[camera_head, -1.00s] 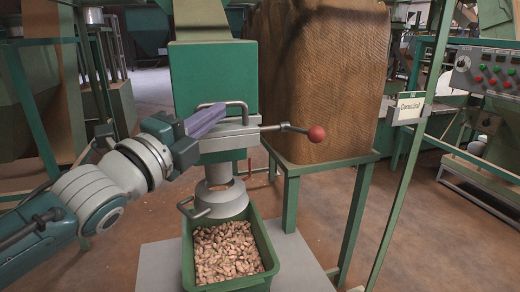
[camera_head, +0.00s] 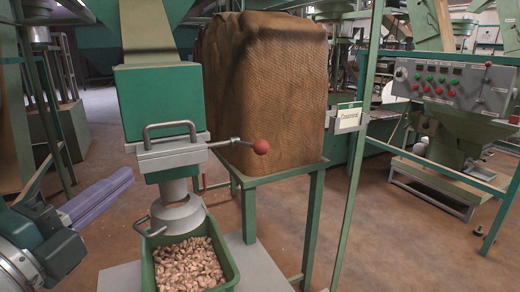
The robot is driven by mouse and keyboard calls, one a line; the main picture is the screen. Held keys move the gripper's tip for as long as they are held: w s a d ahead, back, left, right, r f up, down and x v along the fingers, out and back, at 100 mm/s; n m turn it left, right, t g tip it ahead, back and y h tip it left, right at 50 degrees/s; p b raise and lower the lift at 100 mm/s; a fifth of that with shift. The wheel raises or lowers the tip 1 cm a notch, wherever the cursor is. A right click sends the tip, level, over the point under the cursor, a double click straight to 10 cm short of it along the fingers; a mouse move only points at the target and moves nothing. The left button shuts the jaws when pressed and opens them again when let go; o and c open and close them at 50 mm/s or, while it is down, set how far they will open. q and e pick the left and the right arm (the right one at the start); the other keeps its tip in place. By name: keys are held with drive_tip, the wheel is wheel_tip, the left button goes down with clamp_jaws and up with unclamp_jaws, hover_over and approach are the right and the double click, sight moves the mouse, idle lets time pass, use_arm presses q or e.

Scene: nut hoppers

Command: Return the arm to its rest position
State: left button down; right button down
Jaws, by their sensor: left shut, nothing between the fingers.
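My left gripper (camera_head: 101,197), with purple-grey fingers, is at the left of the head view. It is shut and empty, apart from the hopper and to the left of it. The green hopper (camera_head: 160,105) stands upright with a grey slide gate (camera_head: 172,155), a bar handle (camera_head: 170,132) and a lever ending in a red ball knob (camera_head: 261,147). Below its grey spout (camera_head: 178,212) sits a green bin (camera_head: 232,268) full of nuts (camera_head: 188,266). My right gripper is not in view.
A large brown sack block (camera_head: 270,90) stands on a green metal frame (camera_head: 312,215) behind the hopper. A sign (camera_head: 348,118) hangs on a green post. A control panel (camera_head: 455,85) with buttons is at the right. The brown floor (camera_head: 410,240) is clear at right front.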

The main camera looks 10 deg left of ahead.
use_arm(q)
drive_tip(key=s+d+r+n+g+y+p, duration=0.2)
drive_tip(key=s+r+n+g+p, duration=0.2)
drive_tip(key=s+n+g+p, duration=0.55)
drive_tip(key=s+d+r+n+g+y+p, duration=0.1)
drive_tip(key=s+d+r+n+g+p, duration=0.35)
drive_tip(key=s+n+p, duration=0.8)
wheel_tip(320, 180, up, 36)
drive_tip(key=s+a+m+g+p, duration=0.1)
drive_tip(key=a+m+p, duration=0.1)
drive_tip(key=p, duration=3.1)
drive_tip(key=shift+s+m, duration=0.3)
drive_tip(key=shift+m, duration=0.2)
drive_tip(key=shift+r, duration=0.1)
